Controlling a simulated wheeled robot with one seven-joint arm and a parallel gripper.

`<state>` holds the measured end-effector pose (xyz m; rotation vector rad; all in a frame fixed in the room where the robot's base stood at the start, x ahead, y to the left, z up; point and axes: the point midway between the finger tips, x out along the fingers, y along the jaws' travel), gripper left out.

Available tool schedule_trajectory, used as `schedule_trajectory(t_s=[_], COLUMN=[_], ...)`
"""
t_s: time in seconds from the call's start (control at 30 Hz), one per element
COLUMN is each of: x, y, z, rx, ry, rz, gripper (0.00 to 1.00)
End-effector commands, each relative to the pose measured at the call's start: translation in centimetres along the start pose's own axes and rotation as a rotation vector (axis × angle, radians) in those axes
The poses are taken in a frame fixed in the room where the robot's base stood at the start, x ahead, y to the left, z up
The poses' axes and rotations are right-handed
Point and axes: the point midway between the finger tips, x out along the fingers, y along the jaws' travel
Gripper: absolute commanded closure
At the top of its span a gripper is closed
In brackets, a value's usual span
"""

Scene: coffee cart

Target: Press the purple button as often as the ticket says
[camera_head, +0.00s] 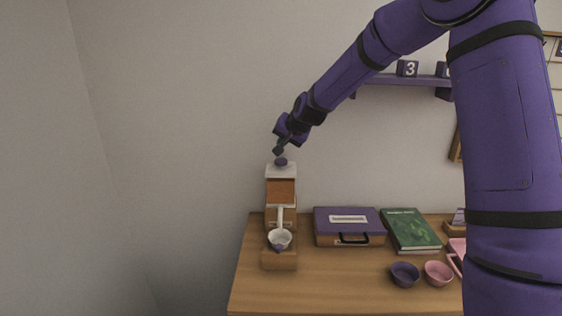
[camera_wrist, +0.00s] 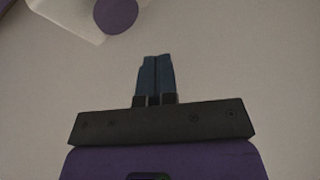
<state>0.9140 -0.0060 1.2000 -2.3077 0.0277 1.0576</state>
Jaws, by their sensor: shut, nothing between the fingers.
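The purple button (camera_head: 281,162) sits on top of the white head of a wood-and-white dispenser (camera_head: 281,190) at the left of the cart. It also shows at the top left edge of the wrist view (camera_wrist: 115,14), beside the white housing. My gripper (camera_head: 278,151) is shut and empty, just above the button in the head view. In the wrist view its fingertips (camera_wrist: 155,60) are together, apart from the button. I cannot tell from the head view whether they touch it. A small cup (camera_head: 280,239) stands under the dispenser spout. I cannot identify a readable ticket in either view.
On the wooden top (camera_head: 320,285) are a purple case (camera_head: 349,225), a green book (camera_head: 410,230), a dark bowl (camera_head: 404,274) and a pink bowl (camera_head: 438,273). A wall shelf (camera_head: 400,81) holds a block marked 3 (camera_head: 407,68). My arm covers the right side.

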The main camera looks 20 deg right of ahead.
Motion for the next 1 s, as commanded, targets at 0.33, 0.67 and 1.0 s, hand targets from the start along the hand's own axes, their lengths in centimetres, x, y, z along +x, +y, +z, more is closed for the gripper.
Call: schedule_trajectory(t_s=[0.33,0.67,1.0], x=[1.8,2.0,1.9], y=[1.4,1.4,1.4], z=[1.3,1.4,1.4], rx=[0.001,0.0,0.0], ry=[0.0,0.001,0.0], rz=[0.0,0.0,0.0], gripper=[1.0,1.0,1.0])
